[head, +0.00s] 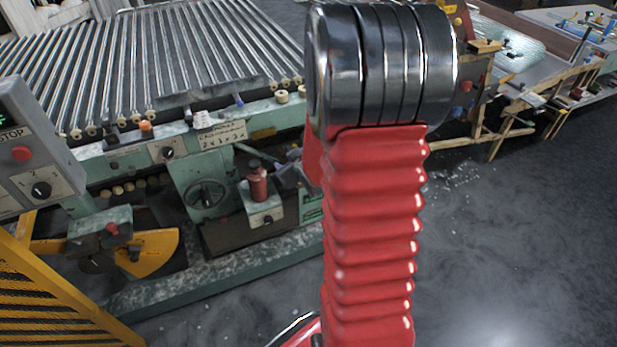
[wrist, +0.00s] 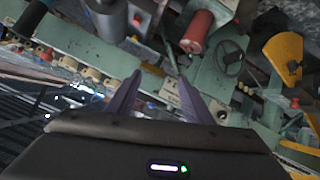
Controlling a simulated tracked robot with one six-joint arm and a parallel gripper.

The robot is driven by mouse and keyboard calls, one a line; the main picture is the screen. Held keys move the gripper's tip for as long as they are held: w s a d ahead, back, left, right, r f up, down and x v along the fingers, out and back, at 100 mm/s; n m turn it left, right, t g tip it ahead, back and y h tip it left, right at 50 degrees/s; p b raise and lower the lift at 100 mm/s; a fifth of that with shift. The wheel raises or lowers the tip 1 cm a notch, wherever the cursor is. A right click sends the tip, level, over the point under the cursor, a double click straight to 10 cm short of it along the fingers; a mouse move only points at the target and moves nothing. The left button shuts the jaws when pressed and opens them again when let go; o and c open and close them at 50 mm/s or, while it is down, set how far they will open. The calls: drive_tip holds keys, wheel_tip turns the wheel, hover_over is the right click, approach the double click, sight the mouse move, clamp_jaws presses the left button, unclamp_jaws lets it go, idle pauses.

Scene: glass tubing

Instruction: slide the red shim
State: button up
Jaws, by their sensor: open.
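I cannot pick out the red shim for certain. A small orange-red piece (head: 146,127) sits on the green front rail of the roller machine in the head view, left of a small white piece (head: 203,119). A small reddish patch (wrist: 153,69) also shows between the fingertips in the wrist view, but it is too small to identify. My gripper (wrist: 160,76) is open, with its two dark purple fingers apart and pointing at the machine's front. I see nothing held between them. In the head view my red arm hides part of the machine front.
The roller machine has a handwheel (head: 206,194), a red cylinder (head: 257,184) and a black knob (head: 168,153) below the rail. A control box (head: 30,150) and yellow striped guard (head: 60,300) stand at left. Floor (head: 510,250) is open at right.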

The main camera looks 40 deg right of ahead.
drive_tip(key=s+d+f+t, duration=0.3)
drive_tip(key=d+f, duration=0.2)
drive_tip(key=f, duration=0.6)
drive_tip(key=s+d+f+m+t+h, duration=0.1)
drive_tip(key=s+f+m+t, duration=0.2)
drive_tip(key=s, duration=0.7)
wheel_tip(320, 180, down, 3)
drive_tip(key=shift+r+m+t, duration=0.2)
drive_tip(key=shift+m+t, duration=0.1)
drive_tip(key=shift+m, duration=0.1)
drive_tip(key=shift+w+d, duration=0.1)
drive_tip(key=x, duration=1.3)
drive_tip(key=shift+w+d, duration=0.3)
drive_tip(key=shift+c, duration=0.2)
clamp_jaws()
